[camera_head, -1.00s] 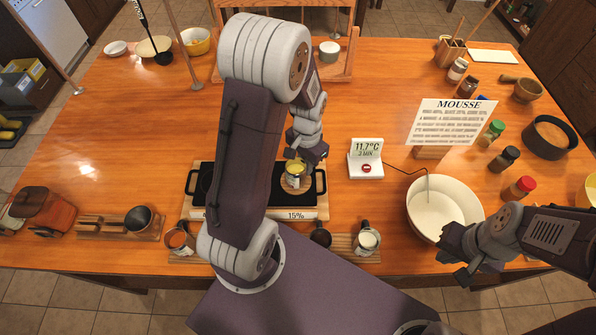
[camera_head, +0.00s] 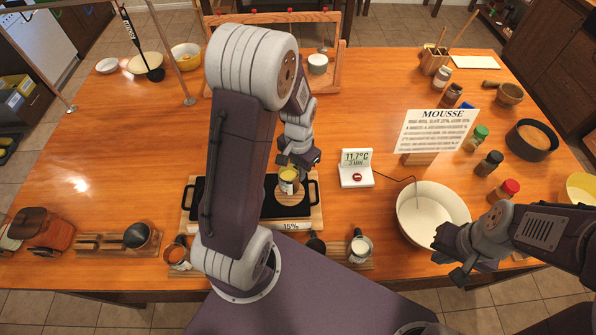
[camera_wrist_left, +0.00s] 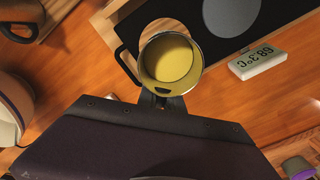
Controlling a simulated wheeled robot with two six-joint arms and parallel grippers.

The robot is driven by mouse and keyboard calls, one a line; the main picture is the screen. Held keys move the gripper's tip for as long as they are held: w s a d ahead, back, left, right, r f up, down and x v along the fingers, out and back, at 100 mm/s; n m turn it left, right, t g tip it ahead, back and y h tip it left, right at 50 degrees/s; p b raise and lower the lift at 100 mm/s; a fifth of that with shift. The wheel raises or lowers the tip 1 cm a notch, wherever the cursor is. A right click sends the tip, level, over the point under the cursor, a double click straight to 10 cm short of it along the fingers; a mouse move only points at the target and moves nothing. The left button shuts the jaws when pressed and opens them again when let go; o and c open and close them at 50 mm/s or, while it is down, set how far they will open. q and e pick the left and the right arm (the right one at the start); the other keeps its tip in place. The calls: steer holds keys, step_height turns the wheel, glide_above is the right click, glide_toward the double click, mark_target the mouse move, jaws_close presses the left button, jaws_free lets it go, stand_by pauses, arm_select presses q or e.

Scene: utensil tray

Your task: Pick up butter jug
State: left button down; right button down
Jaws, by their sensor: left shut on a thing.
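The butter jug (camera_head: 289,175) is a small metal jug with yellow contents, over the right part of the black hob (camera_head: 228,208). I cannot tell how far the jug is above the hob.
A thermometer display (camera_head: 356,168) stands right of the hob. A recipe sign (camera_head: 435,130) and several spice jars (camera_head: 488,163) are farther right. A wooden rack (camera_head: 327,75) stands at the back.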

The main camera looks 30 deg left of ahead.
arm_select(q)
steer(key=s+d+r+p, duration=0.3)
steer(key=d+r+p, duration=0.3)
steer(key=d, duration=0.5)
steer(key=shift+s+r, duration=0.25)
steer(key=shift+r, duration=0.7)
